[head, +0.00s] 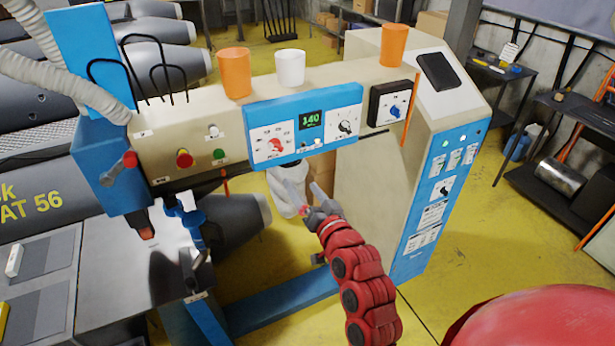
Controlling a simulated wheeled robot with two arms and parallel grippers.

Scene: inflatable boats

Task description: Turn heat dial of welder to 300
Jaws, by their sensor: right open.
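The welder (225,120) is a beige machine arm with a blue control panel (272,110). A green display (311,119) on the panel reads 140. Left of it is a red dial (275,146) on a white scale. Right of it is a black knob (345,127) on a white scale. The labels are too small to read, so I cannot tell which is the heat dial. My right gripper (304,186) is open and empty, just below the panel, with its fingers pointing up and apart from the dials. My left gripper is not in view.
A blue knob (395,111) sits on a black box further right. Orange (234,74) and white (290,68) cups stand on top of the welder. The beige and blue cabinet (425,190) stands right of my arm. A metal table (125,270) is at left.

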